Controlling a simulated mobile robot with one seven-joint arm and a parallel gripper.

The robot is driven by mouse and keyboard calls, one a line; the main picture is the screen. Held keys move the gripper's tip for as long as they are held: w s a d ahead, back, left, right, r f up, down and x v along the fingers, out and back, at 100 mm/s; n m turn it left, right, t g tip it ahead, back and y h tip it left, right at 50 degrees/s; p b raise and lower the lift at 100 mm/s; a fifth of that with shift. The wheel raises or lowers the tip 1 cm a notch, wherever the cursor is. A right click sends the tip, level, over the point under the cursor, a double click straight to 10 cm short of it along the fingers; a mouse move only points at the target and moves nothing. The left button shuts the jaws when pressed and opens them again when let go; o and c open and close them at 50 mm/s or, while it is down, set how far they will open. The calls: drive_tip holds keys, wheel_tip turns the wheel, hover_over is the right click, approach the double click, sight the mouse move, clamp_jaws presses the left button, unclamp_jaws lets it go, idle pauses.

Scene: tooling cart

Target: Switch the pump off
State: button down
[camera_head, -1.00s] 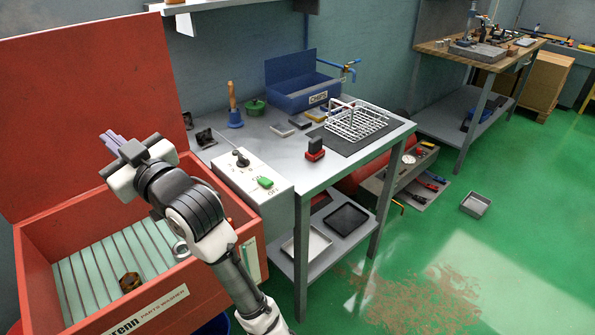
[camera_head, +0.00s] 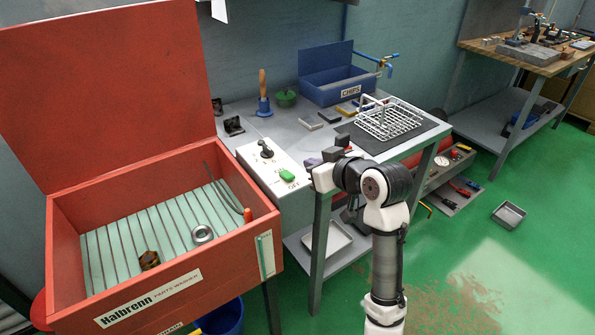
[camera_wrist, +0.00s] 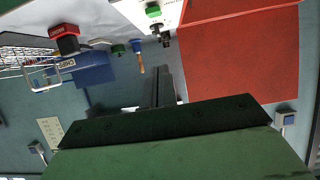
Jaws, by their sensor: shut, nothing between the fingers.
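A pale control box (camera_head: 272,172) stands at the left end of the grey bench. Its sloped top carries a black lever switch (camera_head: 266,149) and a green button (camera_head: 287,175), with lettering that reads OFF near its front edge. The green button (camera_wrist: 153,11) and black switch (camera_wrist: 165,40) also show at the top of the wrist view. My gripper (camera_head: 313,164) is just right of the box, apart from the green button, partly hidden by my wrist. Its fingers (camera_wrist: 163,87) are shut and empty. Which control runs the pump I cannot tell.
The open red parts washer (camera_head: 160,285) stands left of the box, its red lid (camera_head: 105,90) raised. The bench also bears a wire basket (camera_head: 390,118), a blue chips bin (camera_head: 335,88) and a black-topped block (camera_head: 343,141) behind my arm.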

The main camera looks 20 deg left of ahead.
drive_tip(key=p, duration=0.3)
hover_over(287, 175)
drive_tip(key=d, duration=0.2)
drive_tip(key=f, duration=0.1)
drive_tip(key=s+f, duration=0.1)
drive_tip(key=f, duration=0.1)
drive_tip(key=shift+f, duration=0.3)
wheel_tip(287, 175, down, 3)
drive_tip(key=shift+d+f+p, duration=0.1)
drive_tip(key=shift+f+p, duration=0.05)
drive_tip(key=shift+p, duration=0.45)
drive_tip(key=shift+f, duration=0.55)
drive_tip(key=shift+f, duration=0.1)
